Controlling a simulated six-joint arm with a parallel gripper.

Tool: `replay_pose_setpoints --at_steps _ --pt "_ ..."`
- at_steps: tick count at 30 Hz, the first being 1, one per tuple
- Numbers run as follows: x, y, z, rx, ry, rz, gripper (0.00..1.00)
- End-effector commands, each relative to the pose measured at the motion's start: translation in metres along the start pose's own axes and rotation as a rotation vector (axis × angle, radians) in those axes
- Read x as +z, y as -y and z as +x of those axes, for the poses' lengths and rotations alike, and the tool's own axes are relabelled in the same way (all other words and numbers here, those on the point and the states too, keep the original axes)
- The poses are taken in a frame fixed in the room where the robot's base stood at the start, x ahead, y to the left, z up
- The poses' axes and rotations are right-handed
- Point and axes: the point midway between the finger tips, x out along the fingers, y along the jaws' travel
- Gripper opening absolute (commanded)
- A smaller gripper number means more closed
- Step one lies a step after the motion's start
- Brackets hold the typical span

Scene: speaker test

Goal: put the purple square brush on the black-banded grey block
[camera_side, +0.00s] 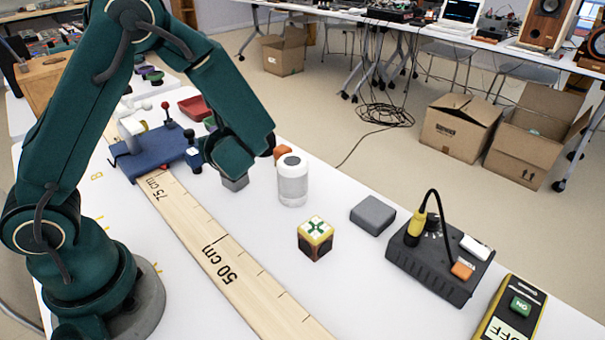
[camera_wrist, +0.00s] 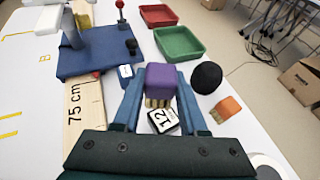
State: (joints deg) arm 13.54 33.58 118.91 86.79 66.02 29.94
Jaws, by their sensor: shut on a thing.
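The purple square brush (camera_wrist: 160,79) is between the two blue fingers of my gripper (camera_wrist: 159,88) in the wrist view, with its tan bristles towards the block. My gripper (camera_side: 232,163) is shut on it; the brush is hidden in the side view. A small block with a pale top marked 12 and dark edges (camera_wrist: 164,121) shows just below the bristles in the wrist view. In the side view a grey block (camera_side: 235,184) shows directly under my gripper and appears to be the same one. I cannot tell whether brush and block touch.
An orange brush (camera_wrist: 226,110) and a black ball (camera_wrist: 206,78) stand close on the right. A white cylinder (camera_side: 292,181) stands near. A blue stand (camera_side: 152,152), red tray (camera_wrist: 158,16) and green tray (camera_wrist: 180,43) lie behind. A wooden ruler (camera_side: 215,250) runs along the table.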

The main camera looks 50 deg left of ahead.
Motion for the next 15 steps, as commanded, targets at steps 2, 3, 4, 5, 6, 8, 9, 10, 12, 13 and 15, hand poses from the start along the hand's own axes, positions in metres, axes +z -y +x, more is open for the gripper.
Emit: replay_pose_setpoints --at_steps 2,3,4,5,6,8,9,10,12,13,15 --pt "-0.006 0.009 0.000 0.000 0.000 0.001 0.00" --pt "-0.008 0.011 0.000 -0.001 0.000 0.002 0.00" --pt "-0.009 0.013 0.000 -0.001 0.000 0.001 0.00" --pt "-0.009 0.014 0.000 -0.001 0.000 0.001 0.00" --pt "-0.011 0.015 0.000 0.000 0.000 0.002 0.00" --pt "-0.014 0.015 0.001 0.001 0.000 0.003 0.00" --pt "-0.017 0.015 0.003 0.001 0.000 0.004 0.00" --pt "-0.021 0.015 0.004 0.002 -0.001 0.006 0.00" --pt "-0.029 0.014 0.008 0.003 -0.001 0.007 0.00" --pt "-0.033 0.014 0.009 0.002 -0.001 0.007 0.00" --pt "-0.040 0.014 0.012 0.002 -0.001 0.006 0.00"
